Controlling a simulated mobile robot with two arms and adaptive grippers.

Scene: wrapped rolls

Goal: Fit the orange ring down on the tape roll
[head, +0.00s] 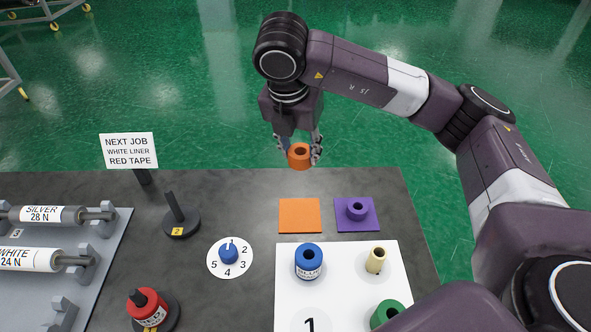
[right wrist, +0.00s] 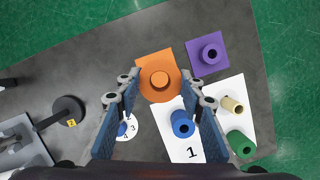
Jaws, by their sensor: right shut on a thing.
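The orange ring (head: 299,162) is held between the fingertips of my right gripper (head: 300,150), raised in the air near the table's far edge. In the right wrist view the ring (right wrist: 160,96) sits between the fingers, over the orange square mat (right wrist: 146,58). That mat is bare in the head view (head: 300,216). A red labelled roll (head: 150,310) stands on a dark post at the lower left, away from the gripper. A blue labelled roll (head: 309,262) stands upright on the white sheet (head: 345,290). My left gripper is not in view.
A purple ring-shaped piece (head: 357,210) sits on a purple mat. A cream roll (head: 376,261) and a green one (head: 386,313) stand at the right. A numbered dial (head: 229,256), an empty post (head: 175,207), a sign (head: 129,150) and a roll rack (head: 100,250) occupy the left.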

